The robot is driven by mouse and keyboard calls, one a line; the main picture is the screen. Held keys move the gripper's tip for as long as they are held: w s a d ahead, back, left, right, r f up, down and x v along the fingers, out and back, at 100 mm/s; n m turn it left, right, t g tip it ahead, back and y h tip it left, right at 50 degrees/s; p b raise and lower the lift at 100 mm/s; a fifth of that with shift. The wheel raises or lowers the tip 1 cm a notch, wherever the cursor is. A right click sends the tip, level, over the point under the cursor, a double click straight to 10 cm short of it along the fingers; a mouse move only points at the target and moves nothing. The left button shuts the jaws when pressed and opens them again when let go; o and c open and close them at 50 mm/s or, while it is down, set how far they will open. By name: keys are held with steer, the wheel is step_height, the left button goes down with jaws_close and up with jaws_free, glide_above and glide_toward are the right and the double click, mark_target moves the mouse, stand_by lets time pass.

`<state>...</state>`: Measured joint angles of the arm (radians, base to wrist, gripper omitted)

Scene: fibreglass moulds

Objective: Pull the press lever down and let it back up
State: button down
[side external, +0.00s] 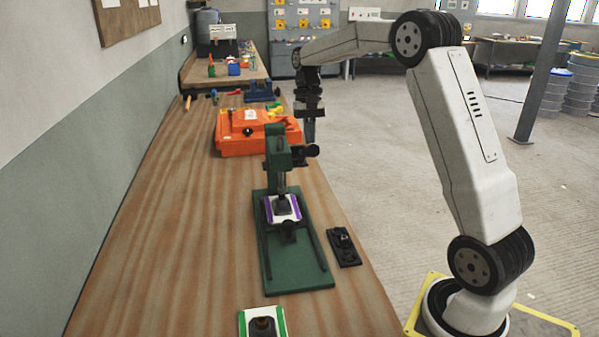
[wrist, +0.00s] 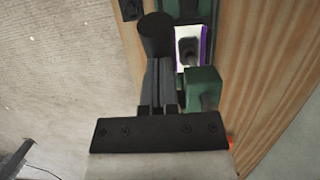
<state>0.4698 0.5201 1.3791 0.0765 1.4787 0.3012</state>
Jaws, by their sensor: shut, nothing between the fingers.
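The green press stands on the bench, with its head (side external: 278,152) above a green base (side external: 305,277); the head also shows in the wrist view (wrist: 203,88). The black press lever (side external: 307,151) sticks out from the right of the head, about level. In the wrist view its dark round grip (wrist: 157,35) lies at the far end of my fingers. My gripper (side external: 311,138) points down, shut and empty, right over the lever; its fingers also show in the wrist view (wrist: 160,65). I cannot tell whether the fingertips touch the lever. A white and purple piece (side external: 270,213) sits under the ram.
An orange case (side external: 234,148) stands behind the press. A small black fixture (side external: 343,247) lies right of the base near the bench edge. A white and green piece (side external: 246,322) lies in front. Bare bench (side external: 180,240) is at the left.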

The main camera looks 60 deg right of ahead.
mark_target(311, 152)
steer(key=shift+s+a+f, duration=0.1)
steer(key=shift+s+f, duration=0.05)
steer(key=shift+f, duration=0.1)
stand_by(0.3)
steer(key=shift+s+a+x, duration=0.1)
steer(key=shift+x, duration=0.8)
steer(key=shift+s+a+x, duration=0.15)
steer(key=shift+x, duration=0.8)
steer(key=shift+r, duration=0.1)
